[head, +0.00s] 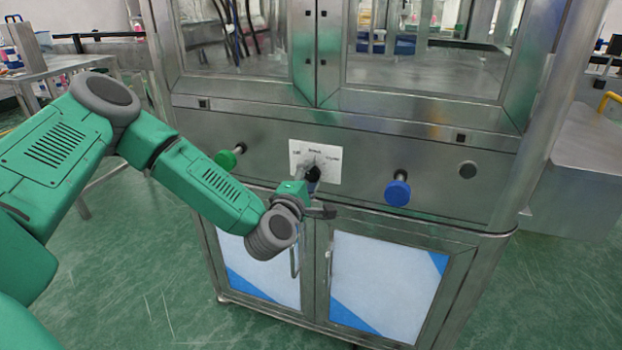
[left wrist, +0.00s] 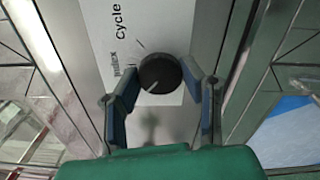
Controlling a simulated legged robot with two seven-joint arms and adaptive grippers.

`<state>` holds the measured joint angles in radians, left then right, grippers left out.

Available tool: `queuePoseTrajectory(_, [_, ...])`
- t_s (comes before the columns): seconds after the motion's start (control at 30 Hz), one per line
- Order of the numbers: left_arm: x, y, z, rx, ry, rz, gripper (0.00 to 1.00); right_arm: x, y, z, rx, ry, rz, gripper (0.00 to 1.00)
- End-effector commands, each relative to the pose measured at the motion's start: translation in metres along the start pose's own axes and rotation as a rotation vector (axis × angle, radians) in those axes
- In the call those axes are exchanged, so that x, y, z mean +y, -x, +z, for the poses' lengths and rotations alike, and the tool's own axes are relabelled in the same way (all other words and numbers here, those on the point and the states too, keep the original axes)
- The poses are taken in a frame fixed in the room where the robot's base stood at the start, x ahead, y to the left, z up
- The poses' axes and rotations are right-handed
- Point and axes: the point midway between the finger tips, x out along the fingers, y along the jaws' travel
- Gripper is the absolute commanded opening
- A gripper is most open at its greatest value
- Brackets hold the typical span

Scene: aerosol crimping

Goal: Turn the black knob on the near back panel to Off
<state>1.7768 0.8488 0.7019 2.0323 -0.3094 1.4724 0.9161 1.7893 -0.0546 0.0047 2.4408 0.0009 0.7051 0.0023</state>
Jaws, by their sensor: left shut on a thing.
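The black knob (head: 313,173) sits on a white label plate (head: 329,160) on the steel panel of the cabinet. It shows larger in the left wrist view (left wrist: 161,73), with a pale pointer line towards its lower left. The label (left wrist: 97,33) there reads "Cycle" and a smaller word too blurred to be sure of. My left gripper (head: 311,184) is at the knob, its fingers on either side and shut on it. In the head view the gripper partly hides the knob and the label's lower left. My right gripper is not in view.
Cabinet doors with a vertical handle (head: 295,262) lie below. Glazed windows are above.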

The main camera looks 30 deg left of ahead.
Motion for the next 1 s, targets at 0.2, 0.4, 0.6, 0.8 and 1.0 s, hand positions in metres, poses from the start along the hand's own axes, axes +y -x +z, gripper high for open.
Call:
queuePoseTrajectory(0.2, [-0.005,0.002,-0.004,0.007,-0.002,-0.013,0.07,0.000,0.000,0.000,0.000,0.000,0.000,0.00])
queuePoseTrajectory(0.4, [-0.004,0.002,-0.003,0.006,-0.002,-0.011,0.56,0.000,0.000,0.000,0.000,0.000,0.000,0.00])
queuePoseTrajectory(0.6, [-0.003,0.001,-0.002,0.003,-0.002,-0.006,0.56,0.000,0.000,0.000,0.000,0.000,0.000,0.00])
queuePoseTrajectory(0.8, [-0.002,0.014,0.000,0.001,-0.002,-0.006,0.56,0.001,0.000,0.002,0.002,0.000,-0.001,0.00])
queuePoseTrajectory(1.0, [-0.003,0.055,-0.002,0.001,0.000,-0.010,0.56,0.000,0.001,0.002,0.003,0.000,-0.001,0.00])
